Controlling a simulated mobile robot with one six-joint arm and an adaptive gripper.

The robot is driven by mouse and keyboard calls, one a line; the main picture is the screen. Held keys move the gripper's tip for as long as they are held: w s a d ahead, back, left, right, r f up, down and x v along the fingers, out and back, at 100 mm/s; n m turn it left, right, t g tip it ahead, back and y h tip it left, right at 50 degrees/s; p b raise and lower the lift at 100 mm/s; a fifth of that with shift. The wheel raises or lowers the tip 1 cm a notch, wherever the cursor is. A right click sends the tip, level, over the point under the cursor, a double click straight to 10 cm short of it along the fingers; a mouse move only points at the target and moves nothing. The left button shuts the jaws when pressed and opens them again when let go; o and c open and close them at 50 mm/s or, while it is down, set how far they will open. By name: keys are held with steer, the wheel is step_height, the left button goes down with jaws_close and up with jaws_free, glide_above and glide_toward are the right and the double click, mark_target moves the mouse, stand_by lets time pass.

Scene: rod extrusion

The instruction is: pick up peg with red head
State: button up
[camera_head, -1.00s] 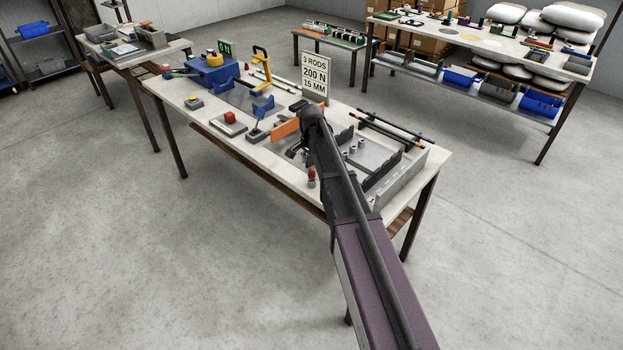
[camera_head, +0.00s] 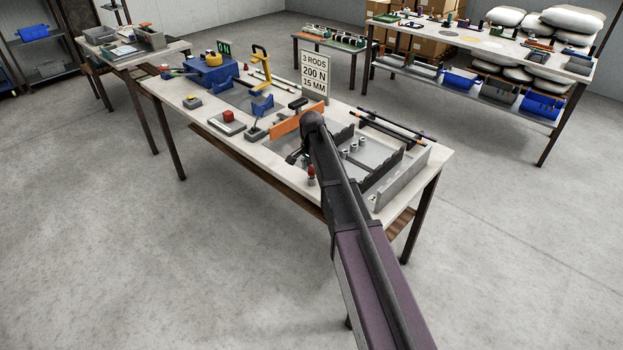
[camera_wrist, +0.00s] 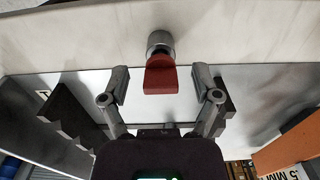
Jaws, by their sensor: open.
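The peg with the red head (camera_head: 311,171) stands near the front edge of the workbench, just left of my arm in the head view. In the wrist view its red head (camera_wrist: 161,76) and grey round body (camera_wrist: 160,43) lie ahead of my gripper (camera_wrist: 161,88), centred between the fingers. The fingers are spread apart, with gaps on both sides of the red head, and hold nothing. In the head view my gripper (camera_head: 297,157) is small and partly hidden by my arm, close to the peg.
A grey fixture with dark notched racks (camera_head: 385,178) and several short grey cylinders stands right of my arm. An orange plate (camera_head: 298,122) is just behind my gripper. A sign (camera_head: 314,77) stands at the back. A red button box (camera_head: 228,123) is farther left.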

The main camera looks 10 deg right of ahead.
steer(key=shift+f+b, duration=0.35)
steer(key=shift+f, duration=0.25)
jaws_close()
stand_by(0.3)
